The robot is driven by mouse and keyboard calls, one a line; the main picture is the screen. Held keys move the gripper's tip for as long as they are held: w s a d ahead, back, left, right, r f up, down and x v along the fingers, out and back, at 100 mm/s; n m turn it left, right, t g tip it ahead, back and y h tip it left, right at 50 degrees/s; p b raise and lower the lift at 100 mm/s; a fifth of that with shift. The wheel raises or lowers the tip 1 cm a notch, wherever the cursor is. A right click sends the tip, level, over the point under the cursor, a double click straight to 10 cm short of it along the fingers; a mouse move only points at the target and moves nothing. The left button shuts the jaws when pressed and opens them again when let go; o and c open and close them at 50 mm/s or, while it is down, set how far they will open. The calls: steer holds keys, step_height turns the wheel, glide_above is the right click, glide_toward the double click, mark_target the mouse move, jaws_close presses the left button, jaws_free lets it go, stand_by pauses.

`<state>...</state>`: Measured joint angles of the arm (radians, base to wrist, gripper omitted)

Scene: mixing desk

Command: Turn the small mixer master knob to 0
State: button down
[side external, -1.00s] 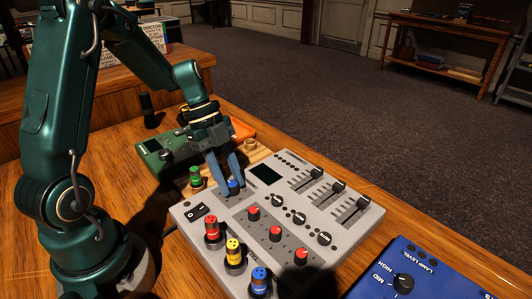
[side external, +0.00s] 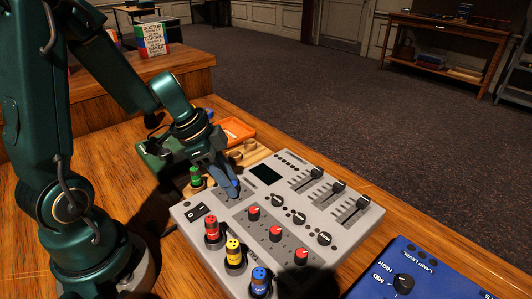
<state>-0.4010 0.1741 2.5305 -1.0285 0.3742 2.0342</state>
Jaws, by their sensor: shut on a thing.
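The grey mixer (side external: 215,222) lies on the wooden desk, with knobs, sliders, a dark screen and a rocker switch. My gripper (side external: 233,188) points down at its upper left part, left of the screen. Its blue-grey fingers are shut on a small blue-topped knob (side external: 235,184) there, mostly hidden by them. I see the fingers nearly edge-on, one overlapping the other. The knob's marks and label cannot be read, so its setting cannot be told.
Red (side external: 212,229), yellow (side external: 234,252) and blue (side external: 260,282) plugs stand along the mixer's near left edge. Three sliders (side external: 339,187) sit at its right. A blue lamp box (side external: 425,275) is at lower right; an orange tray (side external: 238,130) is behind.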

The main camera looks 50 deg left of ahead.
mark_target(234, 183)
steer(key=shift+w+r+n+y, duration=0.15)
steer(key=shift+n+y, duration=0.15)
steer(key=shift+n, duration=0.4)
steer(key=c, duration=0.6)
jaws_free()
steer(key=shift+r, duration=0.65)
steer(key=shift+s+a+r, duration=0.2)
steer(key=shift+s+r, duration=0.25)
steer(key=shift+r, duration=0.05)
steer(key=shift+v, duration=0.9)
steer(key=shift+s+r, duration=0.15)
steer(key=shift+r, duration=0.15)
